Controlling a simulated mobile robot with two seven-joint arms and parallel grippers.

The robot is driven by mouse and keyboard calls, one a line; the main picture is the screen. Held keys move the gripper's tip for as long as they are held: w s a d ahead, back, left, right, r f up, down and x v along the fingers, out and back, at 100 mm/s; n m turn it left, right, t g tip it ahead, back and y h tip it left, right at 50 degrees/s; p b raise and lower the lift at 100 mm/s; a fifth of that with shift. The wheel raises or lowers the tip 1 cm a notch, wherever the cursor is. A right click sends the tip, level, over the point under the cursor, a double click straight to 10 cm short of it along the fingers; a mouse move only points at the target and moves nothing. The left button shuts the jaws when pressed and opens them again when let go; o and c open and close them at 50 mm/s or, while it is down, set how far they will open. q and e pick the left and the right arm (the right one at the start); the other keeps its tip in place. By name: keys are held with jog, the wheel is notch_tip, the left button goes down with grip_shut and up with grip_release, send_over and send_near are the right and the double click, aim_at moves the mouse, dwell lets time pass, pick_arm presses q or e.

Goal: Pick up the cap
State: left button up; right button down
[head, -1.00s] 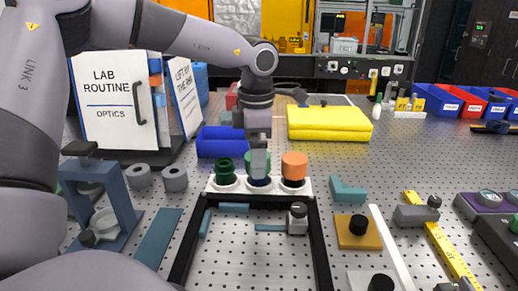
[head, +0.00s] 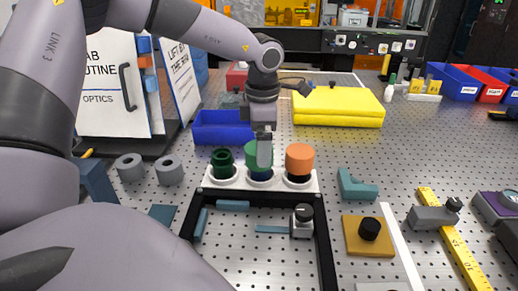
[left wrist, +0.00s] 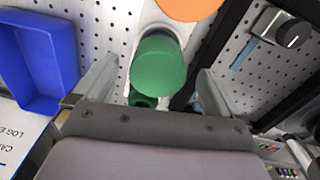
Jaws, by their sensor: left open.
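A green round cap (head: 251,156) sits in the middle place of a white holder (head: 228,184), above a dark blue part. My left gripper (head: 264,158) reaches down over it, with a finger covering part of the cap in the head view. In the left wrist view, the open fingers of my left gripper (left wrist: 157,72) are spread on either side of the green cap (left wrist: 158,64), with gaps between. An orange cap (head: 299,158) stands to its right and a dark green knobbed piece (head: 223,162) to its left. My right gripper is not in view.
A black frame (head: 323,240) lies in front of the holder. Grey rings (head: 168,171) stand left.

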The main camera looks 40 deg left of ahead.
pick_arm(q)
jog(key=shift+w+a+f, duration=0.1)
jog(key=shift+w+f, duration=0.05)
jog(key=shift+f, duration=1.25)
jog(key=shift+c, duration=0.3)
jog(key=c, duration=1)
jog(key=shift+r, duration=0.1)
jog(key=shift+c, duration=0.2)
